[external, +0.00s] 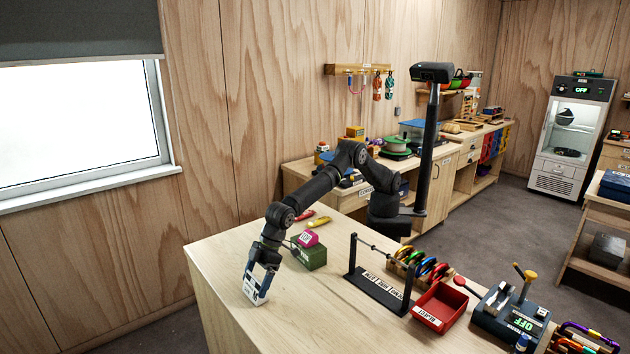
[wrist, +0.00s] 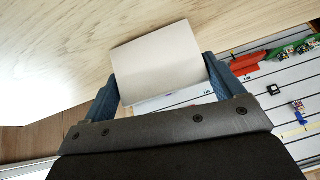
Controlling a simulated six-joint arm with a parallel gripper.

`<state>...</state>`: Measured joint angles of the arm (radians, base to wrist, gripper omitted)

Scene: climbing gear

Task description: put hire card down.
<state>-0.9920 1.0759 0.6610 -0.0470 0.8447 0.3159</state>
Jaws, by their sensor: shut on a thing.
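The hire card (external: 254,289) is a pale card with dark print, held tilted near the left end of the wooden bench. My gripper (external: 263,272) is shut on the card from above, pointing down. In the wrist view, the card's plain pale face (wrist: 160,62) spans the space between the two blue fingers of my gripper (wrist: 165,88). The card's lower edge is close to the bench top (external: 220,259); I cannot tell whether it touches.
A green box with a pink block (external: 308,239) stands right of my gripper. Farther right are a black rail stand (external: 377,290), a red tray (external: 440,305) and a device with a lever (external: 511,317). Bare bench lies in front of the card and between it and the stand.

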